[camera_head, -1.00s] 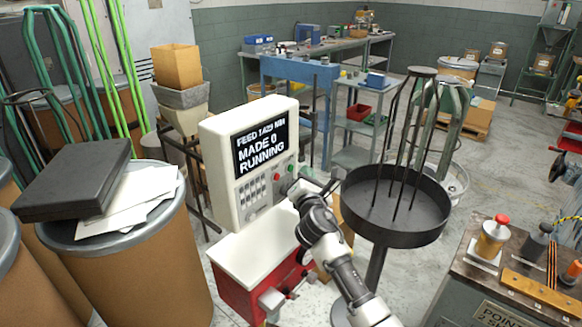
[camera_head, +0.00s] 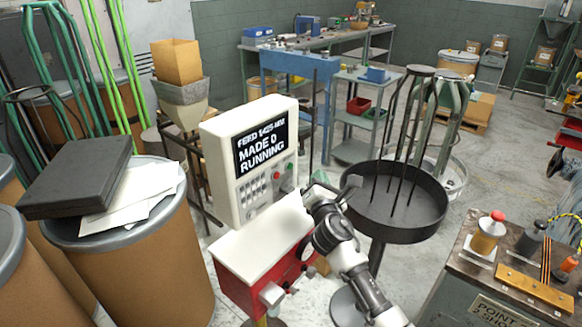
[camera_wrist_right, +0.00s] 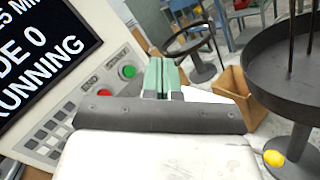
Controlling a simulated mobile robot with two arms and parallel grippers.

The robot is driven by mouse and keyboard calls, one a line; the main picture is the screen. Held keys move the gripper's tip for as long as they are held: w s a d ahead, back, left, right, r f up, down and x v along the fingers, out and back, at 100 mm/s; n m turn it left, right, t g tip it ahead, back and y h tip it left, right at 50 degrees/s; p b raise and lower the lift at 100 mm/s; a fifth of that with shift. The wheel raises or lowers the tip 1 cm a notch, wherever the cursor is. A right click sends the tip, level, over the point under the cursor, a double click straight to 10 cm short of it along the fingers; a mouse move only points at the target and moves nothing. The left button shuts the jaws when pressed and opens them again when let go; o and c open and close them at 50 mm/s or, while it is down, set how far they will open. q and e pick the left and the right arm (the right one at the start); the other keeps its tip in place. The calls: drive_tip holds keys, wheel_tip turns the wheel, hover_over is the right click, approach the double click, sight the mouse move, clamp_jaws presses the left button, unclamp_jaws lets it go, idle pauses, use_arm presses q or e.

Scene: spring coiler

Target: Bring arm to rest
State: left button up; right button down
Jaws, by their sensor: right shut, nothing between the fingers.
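My right arm comes up from the bottom of the head view. Its gripper (camera_head: 319,178) is in the air, just right of the coiler's control panel (camera_head: 262,165) and left of the round dark tray (camera_head: 394,216). In the right wrist view the green fingertips (camera_wrist_right: 162,77) are together, with nothing between them. They are apart from the green button (camera_wrist_right: 127,72) and red button (camera_wrist_right: 105,90) on the panel. The screen (camera_head: 262,145) reads "MADE 0 RUNNING". My left gripper is not in view.
A bench (camera_head: 515,270) with small tools is at the lower right. Brown drums (camera_head: 135,260) crowd the left. A cardboard box (camera_wrist_right: 238,95) stands left of the tray's stand in the wrist view.

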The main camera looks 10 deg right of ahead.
drive_tip(key=shift+f, duration=0.1)
drive_tip(key=s+f+m+g+y, duration=0.1)
drive_tip(key=s+f+m+g, duration=0.4)
drive_tip(key=f, duration=0.8)
drive_tip(key=s+d+f+m+g, duration=0.15)
drive_tip(key=s+f, duration=0.45)
drive_tip(key=f, duration=0.7)
drive_tip(key=s+f+m+g+y, duration=0.1)
drive_tip(key=s+f+m+g, duration=0.4)
drive_tip(key=f, duration=0.8)
drive_tip(key=s+f+m+g, duration=0.1)
drive_tip(key=s+f+m, duration=0.2)
drive_tip(key=s+f, duration=0.6)
drive_tip(key=s+f+m+g, duration=0.2)
drive_tip(key=s+f+m, duration=0.25)
drive_tip(key=s, duration=0.75)
drive_tip(key=s+f+m+g, duration=0.2)
drive_tip(key=s+f+m, duration=0.1)
drive_tip(key=s, duration=0.8)
drive_tip(key=s+d+f+m+g, duration=0.1)
drive_tip(key=s+f+m+g, duration=0.1)
drive_tip(key=s, duration=0.9)
drive_tip(key=shift+f+m, duration=0.4)
drive_tip(key=shift+f, duration=0.35)
